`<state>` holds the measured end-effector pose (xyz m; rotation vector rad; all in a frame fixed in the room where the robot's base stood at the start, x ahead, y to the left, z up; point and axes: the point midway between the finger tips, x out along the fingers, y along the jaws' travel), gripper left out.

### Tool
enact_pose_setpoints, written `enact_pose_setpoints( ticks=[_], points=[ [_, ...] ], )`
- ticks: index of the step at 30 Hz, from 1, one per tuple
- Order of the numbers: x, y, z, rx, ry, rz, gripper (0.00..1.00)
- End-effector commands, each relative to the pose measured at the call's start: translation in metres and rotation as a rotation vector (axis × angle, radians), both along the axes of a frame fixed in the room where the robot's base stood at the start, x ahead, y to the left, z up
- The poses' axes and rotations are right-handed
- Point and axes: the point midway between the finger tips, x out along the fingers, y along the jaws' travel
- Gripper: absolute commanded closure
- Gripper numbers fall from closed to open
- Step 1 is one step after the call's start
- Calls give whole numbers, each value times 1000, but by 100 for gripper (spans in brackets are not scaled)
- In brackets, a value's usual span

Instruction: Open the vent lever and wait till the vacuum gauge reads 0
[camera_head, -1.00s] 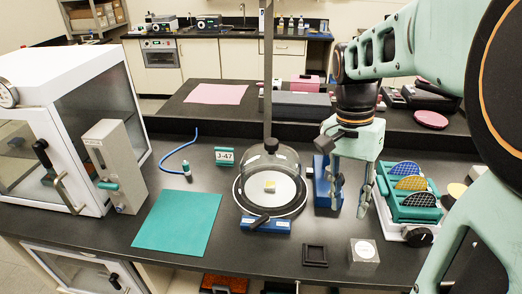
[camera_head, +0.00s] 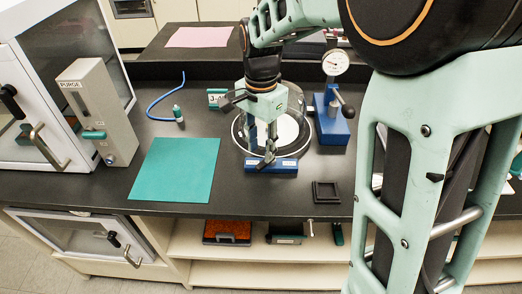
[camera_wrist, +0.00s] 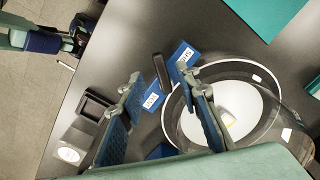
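The glass bell jar (camera_head: 304,128) stands on a round plate with a blue base (camera_head: 285,165) in front, also in the wrist view (camera_wrist: 183,54). The base carries two white labels, too small to read surely. A black lever (camera_wrist: 160,68) points out from the base in the wrist view, between my fingers. My gripper (camera_wrist: 163,80) is open, with its two fingers apart on either side of the lever; I cannot tell whether they touch it. In the head view my gripper (camera_head: 263,155) hangs at the front of the jar. A round white dial gauge (camera_head: 335,62) tops a blue stand; its reading is unreadable.
A teal mat (camera_head: 176,168) lies left of the jar. A small black square tray (camera_head: 327,192) sits near the front edge. A metal block (camera_wrist: 68,153) shows in the wrist view. A grey purge box (camera_head: 100,110) and a blue hose (camera_head: 160,101) stand farther left.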

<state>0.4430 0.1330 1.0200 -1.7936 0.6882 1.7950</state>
Motion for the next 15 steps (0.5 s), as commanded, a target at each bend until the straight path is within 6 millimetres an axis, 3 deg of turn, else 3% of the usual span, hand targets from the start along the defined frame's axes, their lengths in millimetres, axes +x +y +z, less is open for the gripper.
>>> enact_pose_setpoints(
  ticks=[6,15],
  points=[
    [0,0,-36,-2,3,0,70],
    [0,0,-50,0,0,0,70]
  ],
)
